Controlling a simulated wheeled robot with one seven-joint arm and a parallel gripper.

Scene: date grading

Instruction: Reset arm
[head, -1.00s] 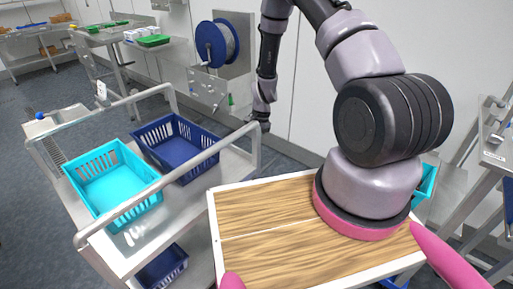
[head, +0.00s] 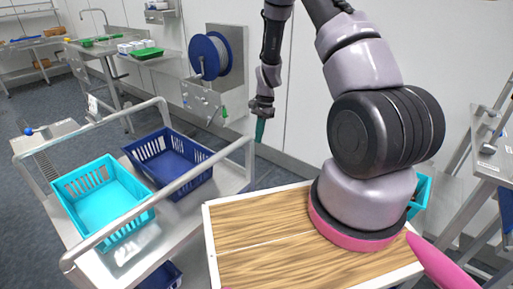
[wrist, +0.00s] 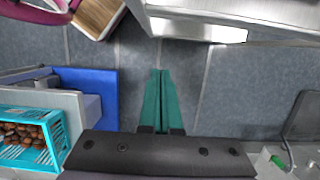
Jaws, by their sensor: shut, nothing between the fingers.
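My gripper (head: 260,128) shows in the head view at the end of my arm, pointing down in front of the pale wall, right of the cart. Its green fingers also show in the wrist view (wrist: 160,100), together with no gap that I can make out and nothing held between them. The grey floor lies below the fingers in the wrist view. My arm rises from the pink-ringed base on the wooden top and bends over toward the wall.
A metal cart (head: 222,186) at left holds a cyan basket (head: 132,222) and a dark blue basket (head: 196,183). A hose reel (head: 209,56) hangs on the wall behind. In the wrist view, a cyan crate (wrist: 52,122) of brown dates sits at lower left.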

